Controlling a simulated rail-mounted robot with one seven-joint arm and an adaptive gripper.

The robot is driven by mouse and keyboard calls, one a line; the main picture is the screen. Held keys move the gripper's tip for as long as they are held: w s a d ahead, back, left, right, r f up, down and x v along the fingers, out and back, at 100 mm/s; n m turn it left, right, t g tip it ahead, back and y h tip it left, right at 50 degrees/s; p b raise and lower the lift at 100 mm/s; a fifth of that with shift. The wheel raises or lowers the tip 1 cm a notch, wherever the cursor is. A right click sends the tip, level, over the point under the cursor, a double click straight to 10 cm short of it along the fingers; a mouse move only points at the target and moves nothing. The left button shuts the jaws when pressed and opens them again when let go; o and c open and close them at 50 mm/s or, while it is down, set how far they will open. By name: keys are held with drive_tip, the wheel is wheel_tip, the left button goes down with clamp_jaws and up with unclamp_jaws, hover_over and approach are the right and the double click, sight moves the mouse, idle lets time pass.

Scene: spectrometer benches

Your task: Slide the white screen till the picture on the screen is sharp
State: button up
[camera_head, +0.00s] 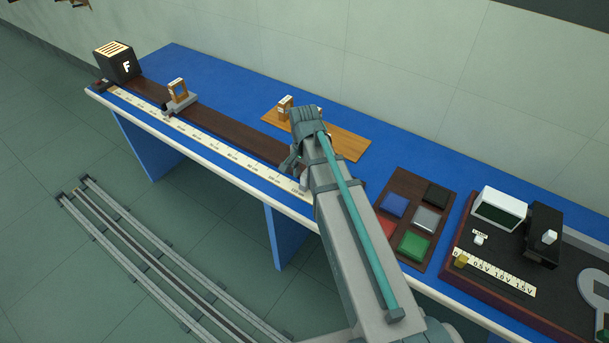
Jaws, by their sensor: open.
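The optical bench is a dark brown rail (222,125) with a pale printed scale (200,136) along its front. A black lamp box (118,61) with a white F stands at the rail's left end. A wooden-framed lens holder (178,91) stands on a grey carriage to its right. My arm crosses the rail's right end. My gripper (291,160) is low by the rail there, mostly hidden by my arm; its jaws are open. I cannot make out the white screen or the picture on it; my arm covers that part of the rail.
Behind the rail, a wooden board (346,143) carries a small wooden holder (285,103). To the right are a brown tray (384,227) of coloured tiles and a dark-based apparatus (468,220) with a black box. The blue bench top (225,83) is clear behind the rail's middle.

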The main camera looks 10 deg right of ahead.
drive_tip(key=shift+f, duration=0.85)
drive_tip(key=shift+c, duration=0.2)
clamp_jaws()
